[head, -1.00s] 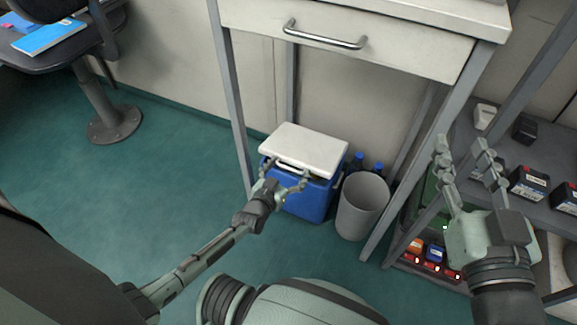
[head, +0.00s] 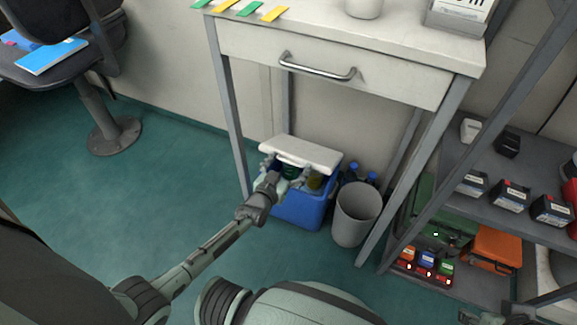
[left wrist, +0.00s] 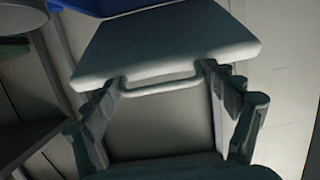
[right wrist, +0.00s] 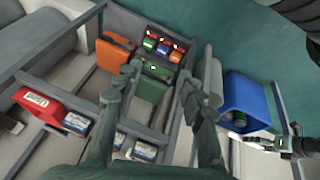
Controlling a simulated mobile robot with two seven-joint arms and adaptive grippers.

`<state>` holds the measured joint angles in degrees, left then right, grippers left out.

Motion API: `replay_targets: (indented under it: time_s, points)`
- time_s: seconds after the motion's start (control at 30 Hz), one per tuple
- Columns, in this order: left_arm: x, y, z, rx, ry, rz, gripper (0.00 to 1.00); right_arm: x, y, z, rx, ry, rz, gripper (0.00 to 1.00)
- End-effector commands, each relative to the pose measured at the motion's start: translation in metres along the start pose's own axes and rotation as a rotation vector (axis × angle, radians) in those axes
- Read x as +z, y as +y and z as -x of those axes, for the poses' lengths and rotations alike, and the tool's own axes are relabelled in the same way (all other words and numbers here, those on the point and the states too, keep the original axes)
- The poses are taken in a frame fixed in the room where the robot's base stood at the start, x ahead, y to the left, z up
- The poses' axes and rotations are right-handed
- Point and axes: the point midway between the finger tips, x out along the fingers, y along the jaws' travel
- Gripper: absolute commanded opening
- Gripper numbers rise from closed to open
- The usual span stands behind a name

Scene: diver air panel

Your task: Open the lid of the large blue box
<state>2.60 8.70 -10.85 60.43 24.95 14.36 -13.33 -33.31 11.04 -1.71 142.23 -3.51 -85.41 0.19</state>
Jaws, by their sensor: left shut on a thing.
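The large blue box (head: 300,212) stands on the floor under the drawer table. Its white lid (head: 302,153) is tilted up at the front, and green and yellowish contents show beneath it. In the left wrist view the lid (left wrist: 165,42) fills the upper middle, with its bar handle (left wrist: 160,82) between my fingers. My left gripper (head: 286,170) is shut on this handle. My right gripper (right wrist: 160,78) is open and empty, above the shelf area; the blue box (right wrist: 246,97) also shows there, with cans inside.
A grey bin (head: 356,213) stands just right of the box, with dark blue-capped bottles behind it. The table's drawer (head: 330,65) hangs above. A shelf rack with small boxes and an orange case (head: 494,248) is at right.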

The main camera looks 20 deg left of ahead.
Motion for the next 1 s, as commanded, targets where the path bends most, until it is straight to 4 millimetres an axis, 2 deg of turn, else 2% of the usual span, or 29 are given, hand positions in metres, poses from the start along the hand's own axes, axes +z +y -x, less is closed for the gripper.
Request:
replay_targets:
  time_s: [0.03, 0.2, 0.4, 0.83, 0.87, 0.97, 1.0]
  points:
    - [-0.011, 0.0, -0.003, -0.001, 0.014, 0.001, 0.34, 0.007, 0.004, 0.003, 0.008, -0.036, -0.002, 0.4]
    - [-0.017, 0.0, -0.005, -0.001, 0.014, 0.001, 0.34, 0.025, 0.012, 0.003, 0.022, -0.113, -0.009, 0.4]
    - [-0.021, 0.0, -0.007, -0.001, 0.015, 0.0, 0.34, 0.024, 0.01, -0.005, 0.017, -0.109, -0.008, 0.4]
    - [-0.022, 0.0, -0.008, -0.001, 0.015, 0.0, 0.34, 0.024, 0.009, -0.007, 0.015, -0.109, -0.007, 0.4]
    - [-0.022, 0.0, -0.008, -0.001, 0.015, 0.001, 0.86, 0.024, 0.009, -0.007, 0.015, -0.109, -0.007, 0.4]
    - [-0.021, 0.0, -0.008, 0.0, 0.012, 0.0, 0.99, 0.024, 0.009, -0.007, 0.015, -0.109, -0.007, 0.4]
    - [-0.02, 0.0, -0.007, 0.0, 0.011, 0.0, 1.0, 0.024, 0.009, -0.007, 0.015, -0.109, -0.007, 0.4]
